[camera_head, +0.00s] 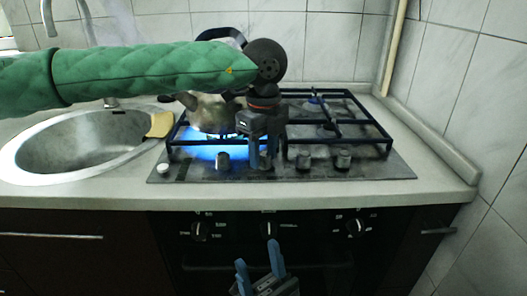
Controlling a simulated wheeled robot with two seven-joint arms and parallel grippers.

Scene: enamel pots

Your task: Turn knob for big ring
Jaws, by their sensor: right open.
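The gas hob (380,170) has a row of dark knobs along its front edge: one at the left (223,161), one behind my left gripper's fingers, a third (303,160) and one at the right (343,160). My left gripper (263,162) points down over the second knob, with a finger on either side of it; whether they grip it is unclear. A blue flame (205,153) burns at the left of the hob, under a metal kettle (212,112) partly hidden by my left arm. My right gripper (260,262) is open and empty, low before the oven.
A sink (80,145) with a yellow sponge (160,124) lies left of the hob. Black grates (345,127) cover the burners; the right side holds no pot. The oven's own knobs (268,229) sit below the counter edge. A tiled wall closes the right.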

